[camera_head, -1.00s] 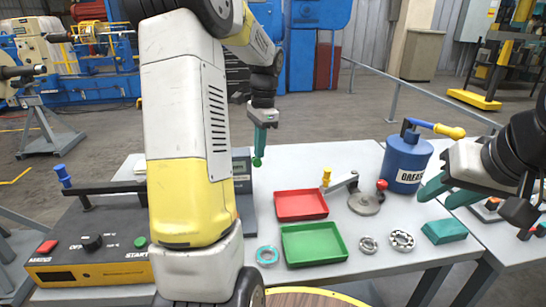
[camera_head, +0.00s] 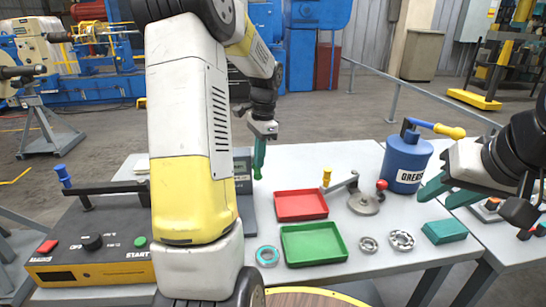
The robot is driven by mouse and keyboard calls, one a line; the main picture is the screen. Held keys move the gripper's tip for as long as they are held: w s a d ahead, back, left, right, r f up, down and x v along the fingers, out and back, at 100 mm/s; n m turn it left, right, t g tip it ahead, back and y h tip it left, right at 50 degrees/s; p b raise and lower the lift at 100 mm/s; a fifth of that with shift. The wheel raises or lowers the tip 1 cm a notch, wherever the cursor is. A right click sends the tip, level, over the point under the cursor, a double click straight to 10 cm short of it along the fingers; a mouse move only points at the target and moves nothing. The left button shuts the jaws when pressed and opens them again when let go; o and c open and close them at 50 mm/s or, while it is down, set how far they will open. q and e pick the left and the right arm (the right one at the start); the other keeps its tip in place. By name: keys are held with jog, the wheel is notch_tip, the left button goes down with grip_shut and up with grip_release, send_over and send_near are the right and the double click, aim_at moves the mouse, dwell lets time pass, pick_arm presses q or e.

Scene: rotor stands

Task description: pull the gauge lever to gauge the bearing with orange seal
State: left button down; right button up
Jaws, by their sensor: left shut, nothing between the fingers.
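A dark device with a small screen (camera_head: 243,180) stands on the table, mostly hidden behind my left arm; I cannot tell whether it is the gauge. No gauge lever can be made out on it. My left gripper (camera_head: 259,160) is shut and empty, pointing down beside this device. A ring with a teal rim (camera_head: 267,256) lies left of the green tray. Two grey bearings, a smaller one (camera_head: 368,244) and a larger one (camera_head: 402,240), lie to its right. No orange seal is visible. My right gripper (camera_head: 447,190) is open and empty at the right.
A red tray (camera_head: 301,205) and a green tray (camera_head: 314,244) sit mid-table. A grey disc fixture (camera_head: 363,204) with an arm and red knob stands beside them. A blue grease can (camera_head: 405,160), teal block (camera_head: 444,231) and a control box (camera_head: 92,245) are also there.

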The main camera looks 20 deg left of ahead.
pick_arm(q)
jog(key=shift+w+d+r, duration=0.25)
jog(key=shift+w+d, duration=0.3)
jog(key=shift+w+d+r, duration=0.2)
jog(key=shift+w+d, duration=0.3)
jog(key=shift+d, duration=0.05)
jog(key=shift+r, duration=0.15)
notch_tip(320, 180, up, 8)
jog(key=shift+w+d+f, duration=0.25)
jog(key=shift+w+d, duration=0.05)
